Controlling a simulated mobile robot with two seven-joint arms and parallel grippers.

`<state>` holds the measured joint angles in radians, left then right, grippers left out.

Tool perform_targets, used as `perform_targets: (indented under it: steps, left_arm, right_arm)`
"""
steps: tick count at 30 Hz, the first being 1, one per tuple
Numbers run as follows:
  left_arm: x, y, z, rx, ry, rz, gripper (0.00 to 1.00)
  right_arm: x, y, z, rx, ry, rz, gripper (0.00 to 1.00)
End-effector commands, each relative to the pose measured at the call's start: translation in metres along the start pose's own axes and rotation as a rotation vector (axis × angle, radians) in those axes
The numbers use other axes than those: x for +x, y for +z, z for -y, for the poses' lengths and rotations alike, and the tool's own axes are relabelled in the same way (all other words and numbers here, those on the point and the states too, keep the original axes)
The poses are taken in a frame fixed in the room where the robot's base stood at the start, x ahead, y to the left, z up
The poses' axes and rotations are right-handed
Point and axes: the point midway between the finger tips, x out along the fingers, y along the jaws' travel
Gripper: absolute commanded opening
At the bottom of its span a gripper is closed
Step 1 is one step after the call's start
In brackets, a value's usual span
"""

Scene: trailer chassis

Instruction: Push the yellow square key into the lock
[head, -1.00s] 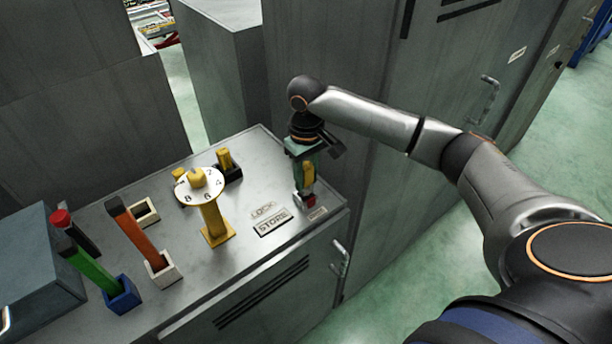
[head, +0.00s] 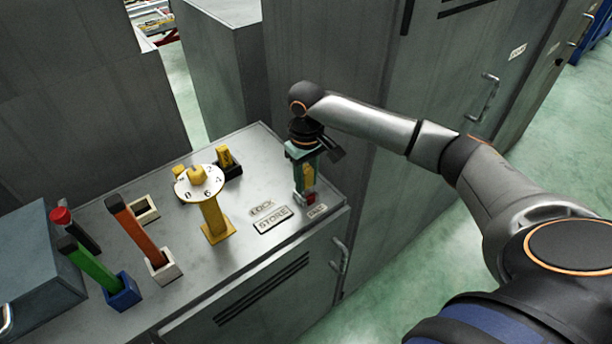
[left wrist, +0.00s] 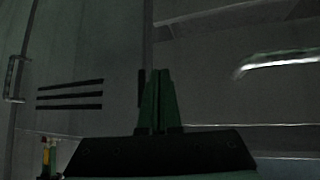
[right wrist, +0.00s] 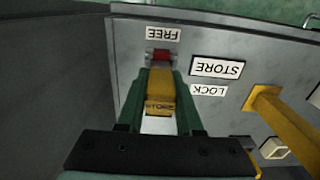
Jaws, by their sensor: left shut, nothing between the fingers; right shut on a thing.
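My right gripper (head: 305,180) is shut on a yellow square key (right wrist: 160,92), which has dark lettering on its near end. The key points down at the cabinet top, by the FREE label (right wrist: 163,33). A red piece (right wrist: 160,57) shows at its far end and also in the head view (head: 311,199); whether key and red piece touch is hard to tell. The LOCK label (head: 262,207) lies to the left of the gripper in the head view. My left gripper (left wrist: 158,100) is shut and empty, away from the cabinet top.
A yellow post with a numbered white dial (head: 199,184) stands on the cabinet top (head: 190,255). Behind it is a yellow block (head: 225,157) in a black socket. Orange (head: 135,230) and green (head: 90,268) bars stand at left. A tall cabinet (head: 375,210) rises close behind my right gripper.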

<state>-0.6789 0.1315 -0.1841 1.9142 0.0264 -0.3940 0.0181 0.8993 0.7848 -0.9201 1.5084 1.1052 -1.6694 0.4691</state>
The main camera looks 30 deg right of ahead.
Motion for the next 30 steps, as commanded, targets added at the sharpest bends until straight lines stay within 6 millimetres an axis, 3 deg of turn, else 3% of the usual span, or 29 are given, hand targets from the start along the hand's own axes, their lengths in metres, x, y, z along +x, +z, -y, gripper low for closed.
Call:
perform_targets:
  steps: [18,19,27,30]
  left_arm:
    - [0.0,0.0,0.0,0.0,0.0,0.0,0.0]
    - [0.0,0.0,0.0,0.0,0.0,0.0,0.0]
    - [0.0,0.0,0.0,0.0,0.0,0.0,0.0]
    - [0.0,0.0,0.0,0.0,0.0,0.0,0.0]
  right_arm:
    - [0.016,0.0,0.001,0.0,-0.001,0.0,0.0]
    - [0.015,0.0,0.0,0.0,-0.001,0.0,0.38]
    - [0.016,0.0,-0.001,0.001,0.001,0.001,0.68]
    - [0.016,0.0,-0.001,0.001,0.001,0.001,0.7]
